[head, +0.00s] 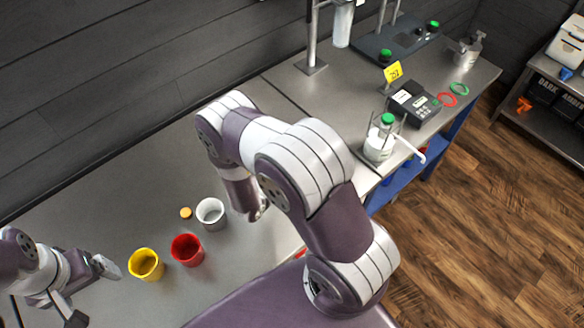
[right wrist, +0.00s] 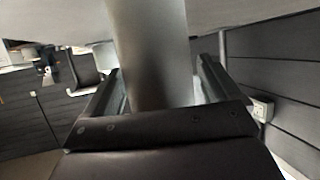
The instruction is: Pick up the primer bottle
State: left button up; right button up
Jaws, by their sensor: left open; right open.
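In the right wrist view a plain grey cylinder (right wrist: 150,50) runs between the two fingers of my right gripper (right wrist: 160,85). The fingers stand apart on either side of it; contact cannot be seen. It may be the primer bottle, but no label or cap shows. In the head view my right arm covers that spot, and only a bit of the right gripper (head: 256,207) shows low over the bench. My left gripper (head: 97,294) is open and empty at the lower left, beside a yellow cup.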

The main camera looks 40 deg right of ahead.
jog(key=shift+w+d+f, duration=0.15)
jog(key=shift+f, duration=0.05)
jog(key=shift+r, duration=0.1)
jog(key=c, duration=1.2)
jog(key=shift+r, duration=0.75)
jog(key=r, duration=0.1)
jog(key=r+b, duration=0.1)
jog(key=shift+s+r, duration=0.2)
jog(key=shift+r, duration=0.15)
jog(key=s+d+r+b, duration=0.1)
jog(key=s+d+r, duration=0.1)
jog(key=s+r, duration=0.4)
jog(key=s, duration=0.5)
jog(key=shift+d+r, duration=0.15)
jog(key=shift+r, duration=0.25)
